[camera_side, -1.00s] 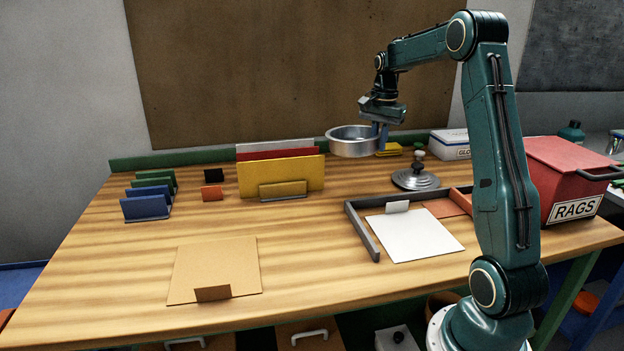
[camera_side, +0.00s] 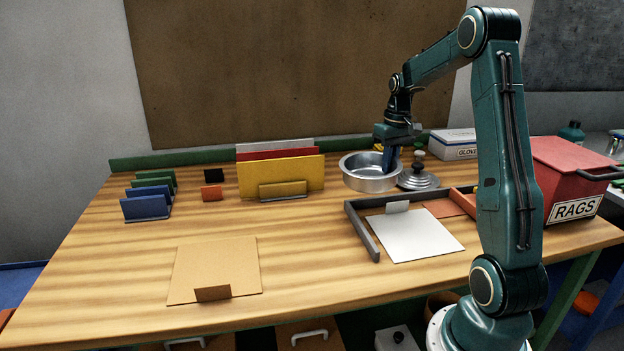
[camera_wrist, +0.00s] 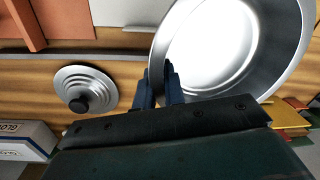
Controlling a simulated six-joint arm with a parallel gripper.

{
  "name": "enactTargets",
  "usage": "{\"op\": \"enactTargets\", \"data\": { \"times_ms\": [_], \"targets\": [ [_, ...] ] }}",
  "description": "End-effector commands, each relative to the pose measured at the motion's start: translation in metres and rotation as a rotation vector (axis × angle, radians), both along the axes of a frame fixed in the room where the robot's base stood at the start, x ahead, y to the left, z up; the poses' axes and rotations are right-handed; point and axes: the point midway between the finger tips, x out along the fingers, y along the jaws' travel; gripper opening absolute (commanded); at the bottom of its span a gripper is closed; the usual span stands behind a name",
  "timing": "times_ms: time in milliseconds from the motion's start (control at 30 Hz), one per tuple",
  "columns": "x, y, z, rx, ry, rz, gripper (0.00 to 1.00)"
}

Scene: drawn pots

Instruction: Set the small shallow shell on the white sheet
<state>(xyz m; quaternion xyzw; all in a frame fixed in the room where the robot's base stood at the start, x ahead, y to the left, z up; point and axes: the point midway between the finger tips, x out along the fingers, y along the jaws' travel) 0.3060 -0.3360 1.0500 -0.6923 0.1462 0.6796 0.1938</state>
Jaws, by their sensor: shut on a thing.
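The small shallow shell (camera_side: 366,182) is a round silver metal pan, held in the air above the table behind the grey-edged frame. My gripper (camera_side: 390,165) is shut on the shell's right rim in the side view. In the wrist view the fingers (camera_wrist: 160,88) pinch the near rim, and the shell (camera_wrist: 275,80) looks empty inside. The white sheet (camera_side: 414,235) lies flat on the table inside the frame, nearer the front than the shell. Part of the sheet shows at the top of the wrist view (camera_wrist: 130,12).
A stepped grey lid with a dark knob (camera_side: 418,179) sits close behind. A red RAGS box (camera_side: 572,180) is at the right.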

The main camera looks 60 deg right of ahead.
Motion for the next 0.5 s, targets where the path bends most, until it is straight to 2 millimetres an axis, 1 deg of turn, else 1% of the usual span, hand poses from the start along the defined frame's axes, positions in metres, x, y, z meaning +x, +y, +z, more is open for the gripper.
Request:
{"op": "enactTargets", "data": {
  "times_ms": [500],
  "targets": [
    [-0.022, 0.010, -0.022, 0.019, -0.004, 0.516, 0.00]
  ]
}}
